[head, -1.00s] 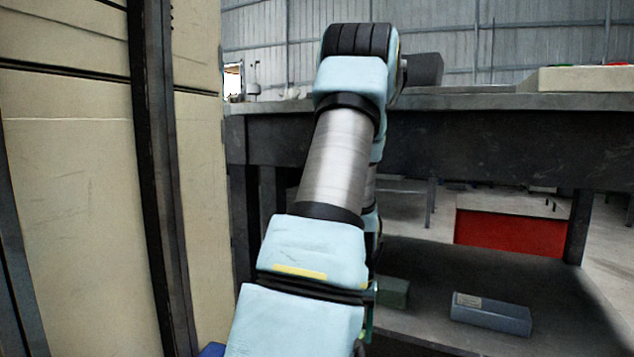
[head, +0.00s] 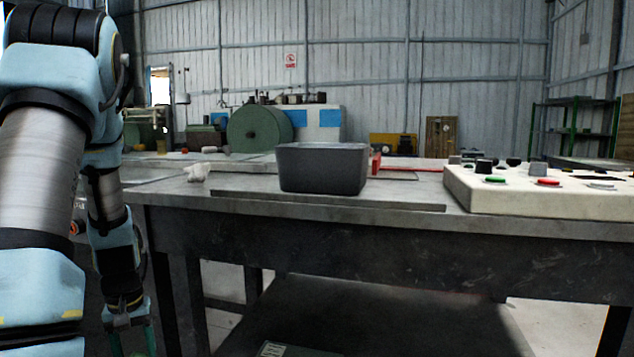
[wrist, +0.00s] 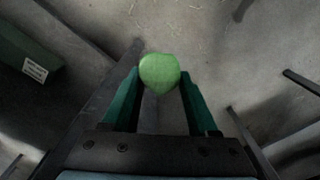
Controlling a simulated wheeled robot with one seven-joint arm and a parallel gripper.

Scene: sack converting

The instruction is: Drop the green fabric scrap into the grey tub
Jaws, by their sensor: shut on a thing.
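The grey tub (head: 322,170) stands upright near the front edge of the bench, in the middle of the head view. My gripper (head: 133,343) hangs low at the left of the head view, below the bench top and partly cut off by the lower edge. In the wrist view my gripper (wrist: 160,84) is shut on the green fabric scrap (wrist: 160,70), a rounded light green piece between the fingertips. The tub's inside is hidden from the head view.
The bench top (head: 240,190) has a raised front strip. A control box (head: 540,190) with buttons stands at the right. A crumpled white thing (head: 197,172) lies left of the tub. In the wrist view a green box (wrist: 28,62) lies on the left.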

